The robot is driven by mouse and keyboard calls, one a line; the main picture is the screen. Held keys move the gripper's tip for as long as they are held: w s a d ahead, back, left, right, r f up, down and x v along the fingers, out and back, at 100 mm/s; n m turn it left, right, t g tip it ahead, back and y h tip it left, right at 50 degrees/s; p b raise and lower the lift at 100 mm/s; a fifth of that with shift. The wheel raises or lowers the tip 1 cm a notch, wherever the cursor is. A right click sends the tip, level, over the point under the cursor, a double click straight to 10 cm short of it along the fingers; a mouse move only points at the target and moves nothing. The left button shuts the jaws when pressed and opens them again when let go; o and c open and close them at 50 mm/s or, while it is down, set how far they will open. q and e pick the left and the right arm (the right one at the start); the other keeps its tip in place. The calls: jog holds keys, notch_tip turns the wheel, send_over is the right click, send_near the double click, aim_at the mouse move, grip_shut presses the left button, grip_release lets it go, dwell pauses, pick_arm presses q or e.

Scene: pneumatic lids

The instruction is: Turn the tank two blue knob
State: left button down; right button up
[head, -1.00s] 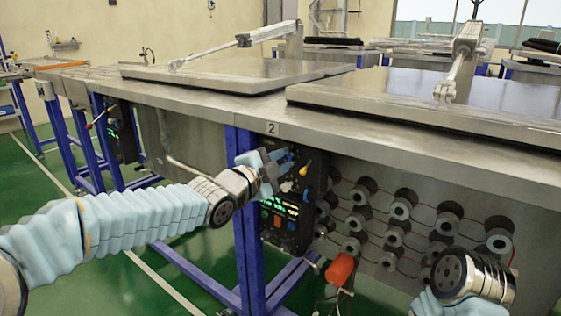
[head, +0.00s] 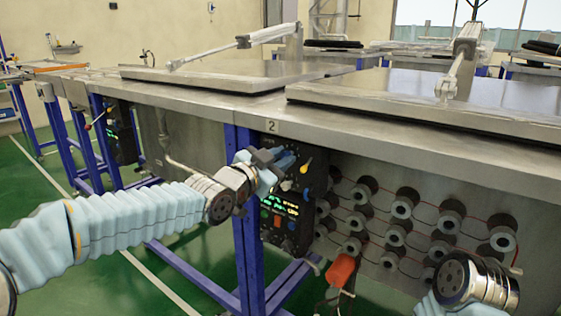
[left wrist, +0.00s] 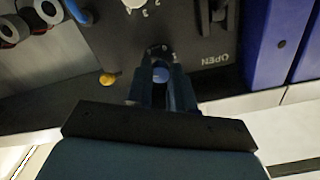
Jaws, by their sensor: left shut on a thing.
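The tank two control panel (head: 312,180) is a black box under the table edge marked 2, with a lit green display and several knobs. My left gripper (head: 284,161) is at the upper part of this panel and covers the knob there in the head view. In the left wrist view, a blue knob (left wrist: 160,75) sits between the fingers of my left gripper (left wrist: 160,88), which are shut on it. Markings show around the knob, and the word OPEN is printed to its right. My right gripper is out of view; only part of my right arm shows.
A yellow knob (head: 306,165) is close to the right of my left gripper. Several spool-like fittings (head: 405,207) with red lines fill the metal wall. A red-orange handle (head: 341,270) hangs below. A blue table leg (head: 243,250) stands left of the panel.

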pick_arm(q)
jog(key=shift+f+n+b, duration=0.15)
jog(key=shift+n+b, duration=1.15)
jog(key=shift+n, duration=3.7)
jog(key=c, duration=1)
grip_release()
